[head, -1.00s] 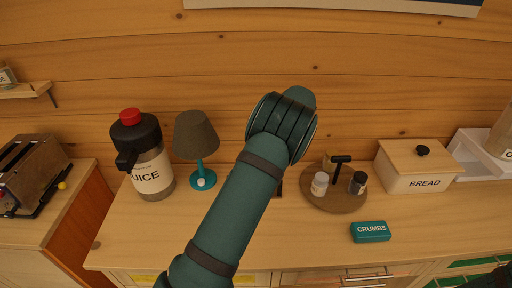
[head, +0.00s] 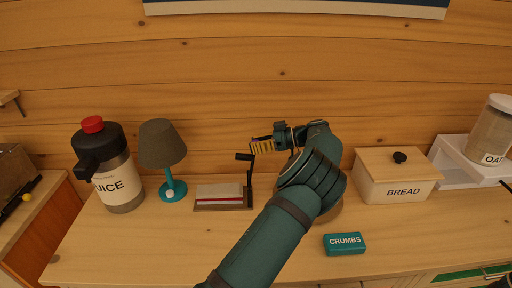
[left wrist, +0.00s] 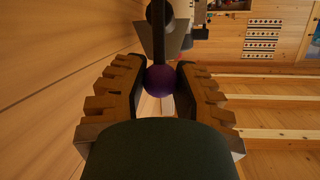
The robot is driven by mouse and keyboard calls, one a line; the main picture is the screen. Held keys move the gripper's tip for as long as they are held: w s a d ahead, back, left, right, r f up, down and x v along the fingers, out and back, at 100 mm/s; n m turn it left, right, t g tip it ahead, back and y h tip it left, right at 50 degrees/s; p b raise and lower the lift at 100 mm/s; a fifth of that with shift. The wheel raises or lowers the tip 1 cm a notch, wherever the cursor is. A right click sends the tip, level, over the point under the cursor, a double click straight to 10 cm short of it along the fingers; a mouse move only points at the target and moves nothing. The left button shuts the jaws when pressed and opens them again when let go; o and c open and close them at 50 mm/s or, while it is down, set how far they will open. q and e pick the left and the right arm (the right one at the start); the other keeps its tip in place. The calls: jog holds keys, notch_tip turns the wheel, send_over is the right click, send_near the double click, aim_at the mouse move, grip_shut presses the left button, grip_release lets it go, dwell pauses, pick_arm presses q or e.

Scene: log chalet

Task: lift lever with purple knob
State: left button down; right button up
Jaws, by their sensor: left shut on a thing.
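My left gripper (head: 262,147) reaches over the counter from the right, its ribbed tan fingers pointing left. In the left wrist view, its fingers (left wrist: 160,85) are shut on the purple knob (left wrist: 160,80). A dark lever bar (left wrist: 158,35) runs from the knob, away from the gripper. In the head view, a dark upright bar with a black crosspiece (head: 244,157) stands just below the fingertips, at the right end of a low flat device (head: 222,205) with a pale top and red stripe. The knob is hidden in the head view.
A teal lamp (head: 172,190) and juice jug (head: 118,182) stand left of the device. A bread box (head: 395,190) and teal crumbs box (head: 344,244) are on the right. A round tray is mostly behind my arm.

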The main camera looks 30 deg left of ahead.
pick_arm(q)
jog(key=shift+w+d, duration=0.1)
jog(key=shift+d, duration=0.1)
jog(key=shift+f, duration=0.1)
jog(key=c, duration=0.6)
grip_release()
jog(key=shift+c, duration=0.2)
jog(key=v, duration=0.7)
jog(key=shift+d, duration=0.25)
jog(key=shift+w, duration=0.15)
